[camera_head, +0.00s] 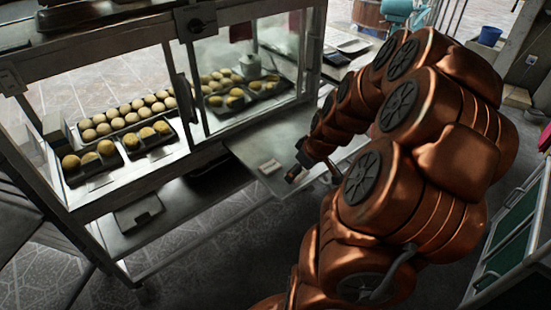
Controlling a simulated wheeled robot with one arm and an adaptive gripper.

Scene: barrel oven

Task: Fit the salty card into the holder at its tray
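A small pale block or card (270,167) lies on the metal side shelf (250,150); any writing on it is too small to read. My gripper (293,175) is small and dark at the end of my copper arm, just right of the pale piece and apart from it in the picture. Its fingers are too small to show whether they are open or shut. Dark trays of buns stand in the glass case. A front left tray (92,172) and a tray beside it (150,148) have pale patches at their fronts. I cannot tell which tray or holder is the salty one.
The case's metal frame (182,85) and glass stand between the trays and the right side. A larger bun tray (125,118) and a pale pot (250,66) are inside. A dark flat item (138,214) lies on the lower shelf. My arm covers much of the right.

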